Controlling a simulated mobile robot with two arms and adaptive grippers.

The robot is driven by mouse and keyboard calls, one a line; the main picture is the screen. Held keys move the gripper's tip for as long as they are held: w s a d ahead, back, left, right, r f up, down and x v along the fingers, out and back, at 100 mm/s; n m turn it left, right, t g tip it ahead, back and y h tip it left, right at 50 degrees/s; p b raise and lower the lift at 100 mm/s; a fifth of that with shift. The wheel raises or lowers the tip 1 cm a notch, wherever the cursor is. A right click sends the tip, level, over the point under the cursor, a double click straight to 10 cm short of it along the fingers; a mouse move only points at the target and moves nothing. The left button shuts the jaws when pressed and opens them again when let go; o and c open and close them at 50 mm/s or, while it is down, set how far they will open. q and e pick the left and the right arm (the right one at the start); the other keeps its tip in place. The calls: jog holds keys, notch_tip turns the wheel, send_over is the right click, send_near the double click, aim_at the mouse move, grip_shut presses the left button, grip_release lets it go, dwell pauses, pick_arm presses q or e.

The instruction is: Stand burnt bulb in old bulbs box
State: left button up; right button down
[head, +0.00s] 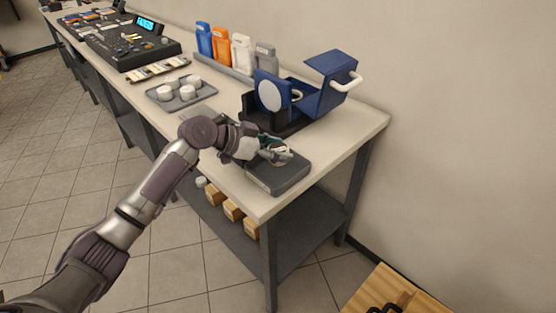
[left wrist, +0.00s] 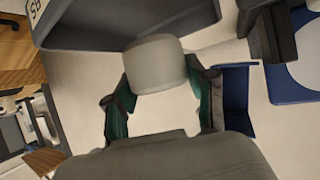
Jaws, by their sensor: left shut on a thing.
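My left gripper (head: 272,150) is over the near end of the workbench, beside the dark grey box (head: 278,175). In the left wrist view its green-padded fingers (left wrist: 160,95) are shut on a pale grey, rounded thing, which I take for the burnt bulb (left wrist: 156,62). The bulb's far end overlaps the edge of the grey box (left wrist: 130,25) there; I cannot tell whether they touch. Part of a label ending in "BS" shows at the box's corner. In the head view the hand mostly hides the bulb. My right gripper is not in view.
An open blue lamp housing (head: 322,97) stands behind the hand. A tray (head: 205,92) with several white cylinders lies left of it. Coloured containers (head: 222,48) line the wall, and a mixing console (head: 125,42) sits farther back. Small wooden boxes (head: 233,211) are on the shelf below.

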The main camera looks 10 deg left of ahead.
pick_arm(q)
notch_tip(320, 180, down, 4)
jog(key=shift+r, duration=0.1)
jog(key=shift+w, duration=0.1)
jog(key=shift+f, duration=0.25)
jog(key=o, duration=1.2)
jog(key=shift+r, duration=0.1)
jog(key=b+v, duration=0.1)
jog(key=v, duration=1.1)
